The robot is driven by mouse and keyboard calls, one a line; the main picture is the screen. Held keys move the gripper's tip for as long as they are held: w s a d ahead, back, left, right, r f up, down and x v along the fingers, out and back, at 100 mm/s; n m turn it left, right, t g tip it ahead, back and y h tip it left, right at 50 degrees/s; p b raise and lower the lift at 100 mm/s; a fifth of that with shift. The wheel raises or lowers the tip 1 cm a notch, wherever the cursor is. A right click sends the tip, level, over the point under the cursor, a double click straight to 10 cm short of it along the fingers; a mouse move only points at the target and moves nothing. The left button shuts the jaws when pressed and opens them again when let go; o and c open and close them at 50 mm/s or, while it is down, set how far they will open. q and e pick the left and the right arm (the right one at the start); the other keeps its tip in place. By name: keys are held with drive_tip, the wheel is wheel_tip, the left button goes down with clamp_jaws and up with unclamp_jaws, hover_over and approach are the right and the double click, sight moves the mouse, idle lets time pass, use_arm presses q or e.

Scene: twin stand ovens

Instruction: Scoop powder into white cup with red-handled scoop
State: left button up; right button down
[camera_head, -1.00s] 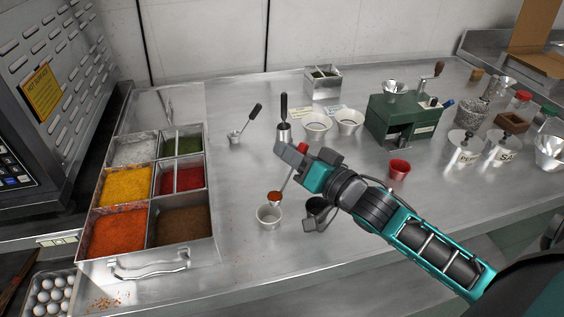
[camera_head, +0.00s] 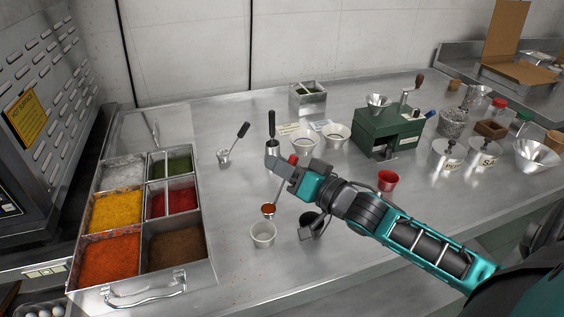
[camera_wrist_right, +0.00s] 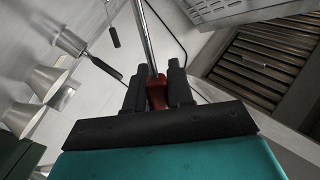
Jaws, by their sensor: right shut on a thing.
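My right gripper (camera_head: 289,168) is shut on the red handle (camera_head: 293,159) of the scoop. In the right wrist view the red handle (camera_wrist_right: 157,93) sits between the two black fingers, and the metal shaft runs up from it. The scoop's bowl (camera_head: 268,210) holds orange-red powder. In the head view it appears just behind the rim of the small white cup (camera_head: 263,235); its exact height above the table cannot be told. The cup stands upright, and its visible inside looks pale. My left gripper is not in view.
A metal tray (camera_head: 216,285) with several powder compartments, one orange-red (camera_head: 108,258), stands left. The front table strip is mostly clear.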

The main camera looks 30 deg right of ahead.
drive_tip(key=s+a+n+b, duration=0.1)
drive_tip(key=s+a+n, duration=0.1)
drive_tip(key=a+n, duration=0.5)
drive_tip(key=s+a+f+n+b, duration=0.1)
drive_tip(key=s+a+n, duration=0.1)
drive_tip(key=a+n, duration=0.5)
drive_tip(key=n, duration=0.4)
drive_tip(key=shift+n, duration=0.3)
idle(4.2)
drive_tip(key=shift+f, duration=0.1)
idle(1.0)
